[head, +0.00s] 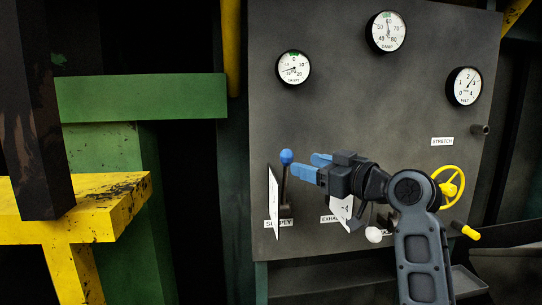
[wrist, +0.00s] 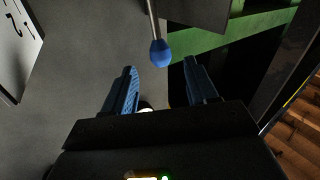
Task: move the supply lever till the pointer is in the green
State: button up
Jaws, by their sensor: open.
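The supply lever (head: 284,178) is a thin rod with a blue ball knob (head: 286,157), standing nearly upright by the SUPPLY label (head: 279,223). My gripper (head: 308,166) is open and empty, just right of the knob. In the wrist view the knob (wrist: 160,54) lies just beyond the gap between my fingertips (wrist: 161,65); no contact shows. The middle gauge (head: 386,32) has a green mark at the top, and its pointer is near the top. The left gauge (head: 293,68) also has green at the top; its pointer points left, outside the green.
A white plate (head: 273,202) stands out left of the lever. A second plate (head: 341,208) and a white knob (head: 374,235) lie below my gripper. A yellow handwheel (head: 452,187) is at the right. A right gauge (head: 464,86) shows no clear green. A yellow bench (head: 125,197) stands left.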

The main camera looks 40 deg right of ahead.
aim_at(292, 160)
jog(key=w+p, duration=0.1)
jog(key=w, duration=0.7)
jog(key=shift+d+r, duration=0.1)
jog(key=shift+c, duration=0.5)
jog(key=shift+s, duration=0.1)
grip_shut()
